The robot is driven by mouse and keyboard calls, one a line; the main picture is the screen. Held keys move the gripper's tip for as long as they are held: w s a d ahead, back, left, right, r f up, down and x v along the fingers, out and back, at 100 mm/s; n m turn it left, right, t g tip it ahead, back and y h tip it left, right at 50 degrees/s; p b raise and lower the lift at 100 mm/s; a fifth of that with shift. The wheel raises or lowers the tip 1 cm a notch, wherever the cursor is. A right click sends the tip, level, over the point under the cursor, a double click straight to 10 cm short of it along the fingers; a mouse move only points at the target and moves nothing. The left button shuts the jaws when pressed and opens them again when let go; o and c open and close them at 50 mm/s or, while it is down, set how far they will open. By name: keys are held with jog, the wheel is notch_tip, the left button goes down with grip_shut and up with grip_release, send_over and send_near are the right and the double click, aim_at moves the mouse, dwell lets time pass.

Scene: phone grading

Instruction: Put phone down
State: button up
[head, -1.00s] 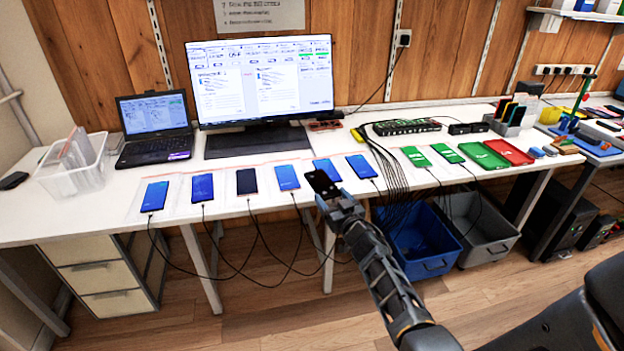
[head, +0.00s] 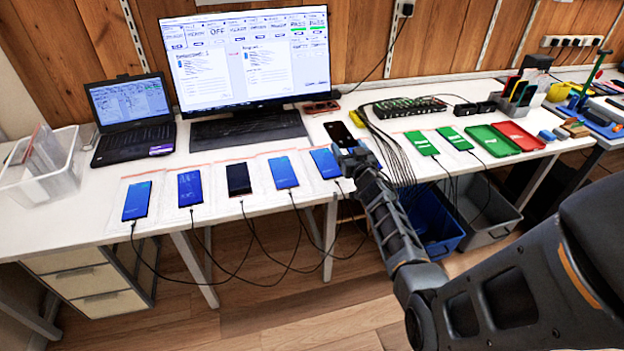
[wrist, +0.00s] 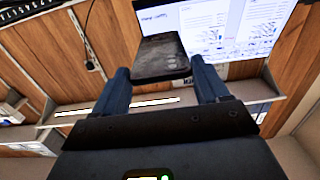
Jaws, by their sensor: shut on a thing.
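My gripper (head: 354,157) is shut on a black phone (head: 339,133), which sticks out beyond the fingertips over the white table (head: 90,222). In the wrist view the phone (wrist: 160,58) sits between the two dark fingers, its camera side partly showing. I cannot tell whether it touches the table. A blue-screen phone (head: 325,163) lies just left of my gripper. Further left lie more phones on clear bags, including a dark-screen one (head: 239,179) and a blue one (head: 137,201). My gripper hides the spot at the right end of this row.
Black cables (head: 395,160) run right of my gripper. Green-screen phones (head: 422,143), a green tray (head: 492,141) and a red tray (head: 519,136) lie further right. A monitor (head: 245,58), keyboard (head: 248,130) and laptop (head: 132,115) stand behind. A blue bin (head: 436,226) is below.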

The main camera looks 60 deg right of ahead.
aim_at(319, 197)
jog(key=w+a+f+b, duration=0.1)
jog(key=a+b, duration=0.1)
jog(key=w+a+f+b, duration=0.1)
jog(key=a+f+b, duration=0.1)
jog(key=w+a+f+b, duration=0.1)
jog(key=a+b, duration=0.1)
jog(key=shift+f, duration=0.4)
jog(key=a+b, duration=0.1)
jog(key=b, duration=0.2)
jog(key=w+a+f+b, duration=0.1)
jog(key=b, duration=0.2)
jog(key=shift+w+a+f, duration=0.1)
jog(key=shift+a+f, duration=0.1)
jog(key=shift+f, duration=0.1)
jog(key=shift+w+a+f+b, duration=0.2)
jog(key=shift+w+a+b, duration=0.2)
jog(key=shift+a+b, duration=0.65)
jog(key=shift+d+f+b, duration=0.15)
jog(key=shift+f+b, duration=0.75)
jog(key=shift+f, duration=0.05)
jog(key=shift+d+f+b, duration=0.1)
jog(key=shift+f+b, duration=0.75)
jog(key=shift+f, duration=0.1)
jog(key=shift+f+b, duration=0.4)
jog(key=shift+b, duration=0.05)
jog(key=shift+f, duration=0.1)
jog(key=o, duration=1.2)
jog(key=shift+c, duration=0.2)
